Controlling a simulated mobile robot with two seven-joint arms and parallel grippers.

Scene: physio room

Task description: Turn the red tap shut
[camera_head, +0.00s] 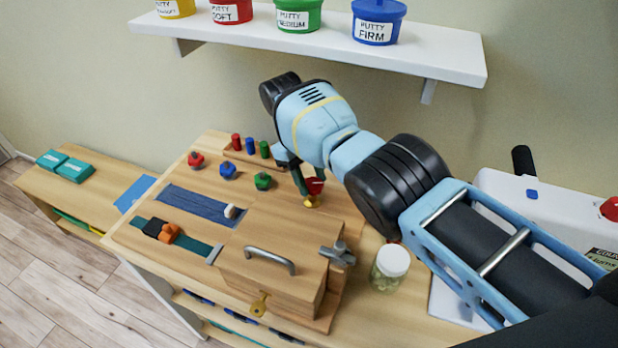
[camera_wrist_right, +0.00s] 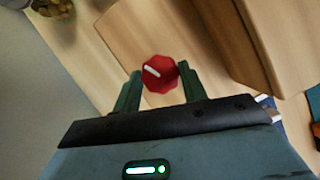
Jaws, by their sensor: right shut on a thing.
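The red tap (camera_head: 314,186) is an octagonal knob on a brass-coloured base, standing on the wooden board behind the wooden box. In the right wrist view the tap (camera_wrist_right: 158,73) has a short white mark on its top, slanting. My right gripper (camera_head: 305,186) reaches down to it from above. In the right wrist view my right gripper (camera_wrist_right: 161,83) has one green finger on each side of the tap and is shut on it. The tap's far side and part of its base are hidden in the head view. My left gripper is not in view.
The wooden box (camera_head: 258,235) with a grey handle (camera_head: 270,260) stands close in front of the tap. A lidded jar (camera_head: 390,268) stands to the right. Coloured knobs (camera_head: 263,181) and pegs are left of the tap. A putty shelf (camera_head: 330,48) hangs above.

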